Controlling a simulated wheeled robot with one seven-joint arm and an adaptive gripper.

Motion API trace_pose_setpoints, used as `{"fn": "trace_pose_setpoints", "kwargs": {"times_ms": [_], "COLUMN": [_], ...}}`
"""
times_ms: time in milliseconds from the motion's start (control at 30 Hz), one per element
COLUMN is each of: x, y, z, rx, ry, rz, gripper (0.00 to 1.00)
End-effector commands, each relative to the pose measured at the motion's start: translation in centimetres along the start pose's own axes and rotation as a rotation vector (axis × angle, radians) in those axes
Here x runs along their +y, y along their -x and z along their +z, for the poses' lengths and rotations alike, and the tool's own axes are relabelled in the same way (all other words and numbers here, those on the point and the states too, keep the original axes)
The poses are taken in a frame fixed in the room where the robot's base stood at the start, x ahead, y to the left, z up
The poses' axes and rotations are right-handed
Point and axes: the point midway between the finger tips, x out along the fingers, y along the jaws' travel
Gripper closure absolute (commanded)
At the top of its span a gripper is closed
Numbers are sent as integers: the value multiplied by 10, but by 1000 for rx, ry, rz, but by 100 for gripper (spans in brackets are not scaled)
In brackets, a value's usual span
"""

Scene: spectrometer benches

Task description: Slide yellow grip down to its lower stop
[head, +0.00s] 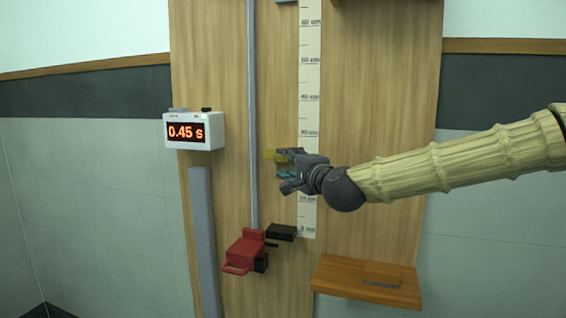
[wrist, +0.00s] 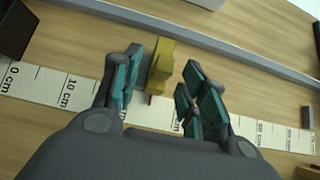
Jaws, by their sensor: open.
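The yellow grip (head: 271,155) sits beside the grey vertical rail (head: 253,90), above the low end of the scale. In the head view it is partly hidden behind my gripper (head: 284,168). My gripper is open, reaching in from the right with its fingers toward the board. In the wrist view the yellow grip (wrist: 161,67) lies between the spread teal pads of my gripper (wrist: 163,80), nearer the left pad. I cannot tell whether that pad touches it. A small red mark (wrist: 150,99) shows beside the grip over the scale.
A red clamp-like part (head: 243,252) and a black block (head: 281,232) sit at the rail's lower end. A timer (head: 194,131) reading 0.45 s is at the left. A wooden shelf (head: 335,275) juts out at lower right. The scale (head: 309,75) runs up the board.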

Motion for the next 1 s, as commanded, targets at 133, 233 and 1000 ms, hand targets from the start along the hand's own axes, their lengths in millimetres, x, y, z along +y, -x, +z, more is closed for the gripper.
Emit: {"fn": "trace_pose_setpoints", "kwargs": {"times_ms": [133,233,1000], "x": [0,0,1], "y": [29,46,77], "z": [0,0,0], "rx": [-1,-1,-1], "ry": [-1,0,-1], "rz": [0,0,2], "gripper": [57,57,57]}}
